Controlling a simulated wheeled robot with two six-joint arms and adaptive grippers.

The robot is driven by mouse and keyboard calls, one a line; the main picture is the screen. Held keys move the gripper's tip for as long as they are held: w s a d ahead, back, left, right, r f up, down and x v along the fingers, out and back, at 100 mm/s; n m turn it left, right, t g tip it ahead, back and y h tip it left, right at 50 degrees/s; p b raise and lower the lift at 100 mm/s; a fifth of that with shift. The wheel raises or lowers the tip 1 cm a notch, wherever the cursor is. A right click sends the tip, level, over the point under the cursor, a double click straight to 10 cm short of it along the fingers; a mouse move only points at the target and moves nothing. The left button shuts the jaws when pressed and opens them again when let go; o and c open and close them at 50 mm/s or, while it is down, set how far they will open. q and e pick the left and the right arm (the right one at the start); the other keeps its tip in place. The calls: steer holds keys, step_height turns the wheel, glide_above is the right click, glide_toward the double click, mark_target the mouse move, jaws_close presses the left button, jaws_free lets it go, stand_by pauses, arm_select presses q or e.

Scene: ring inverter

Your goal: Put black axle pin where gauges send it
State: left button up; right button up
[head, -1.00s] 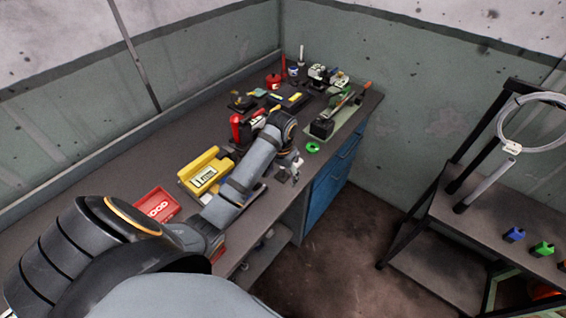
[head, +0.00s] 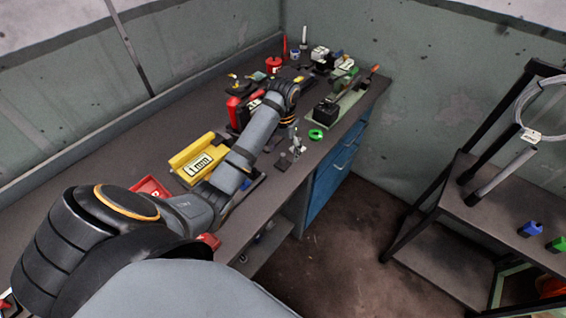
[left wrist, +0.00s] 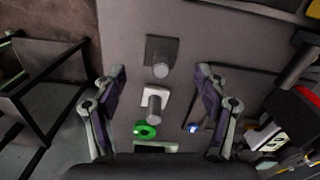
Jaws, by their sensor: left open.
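My left gripper (head: 295,135) is open and points down over the bench's front part. In the left wrist view its two fingers (left wrist: 164,100) are spread wide, with nothing held. A dark square pad (left wrist: 157,47) with a grey upright cylinder and a white pad (left wrist: 145,97) with a similar cylinder (left wrist: 154,108) lie below, between the fingers. In the head view the dark pad (head: 283,162) is just beside the gripper. A yellow gauge-like unit with a white display (head: 199,165) stands left of my forearm. I cannot pick out the black axle pin with certainty.
A green ring (head: 316,134) lies near the front edge, before a green-based fixture with a black block (head: 326,110). A red unit (head: 234,112) and several small items stand farther back. A shelf rack (head: 500,205) is at the right, across open floor.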

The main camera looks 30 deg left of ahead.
mark_target(283, 155)
arm_select(q)
step_height(283, 155, down, 5)
steer(key=b, duration=0.3)
steer(key=shift+s+r, duration=0.15)
steer(key=shift+a+f, duration=0.1)
steer(key=shift+f, duration=0.1)
steer(key=shift+r, duration=0.15)
steer(key=shift+c, duration=1.1)
steer(key=c, duration=1.2)
jaws_close()
steer(key=shift+r, duration=0.15)
